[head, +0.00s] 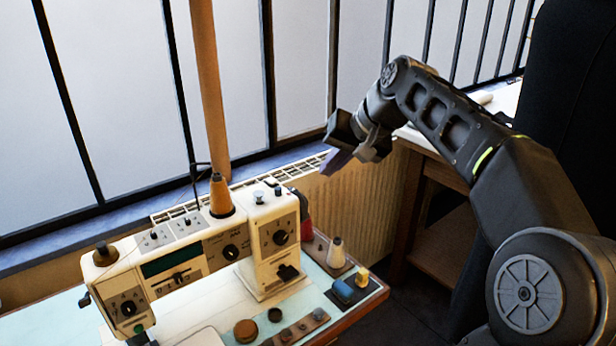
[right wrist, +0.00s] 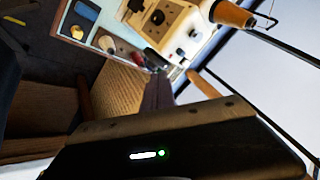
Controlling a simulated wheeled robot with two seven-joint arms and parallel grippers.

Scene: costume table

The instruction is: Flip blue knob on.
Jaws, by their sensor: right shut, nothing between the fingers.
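A cream sewing machine (head: 200,245) stands on the table at the lower left of the head view. It has dark dials, a small dark knob (head: 278,192) and a grey-blue knob (head: 258,196) on top at its right end. I cannot tell surely which is the blue knob. A blue block-like piece (head: 343,291) lies on a dark tray to the machine's right; it also shows in the right wrist view (right wrist: 86,11). My right gripper (head: 334,162) is shut and empty, raised above and right of the machine, touching nothing. My left gripper is out of view.
A pale spool (head: 336,252) and a yellow one (head: 361,277) stand near the table's right edge. A radiator (head: 350,205) and barred window lie behind.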

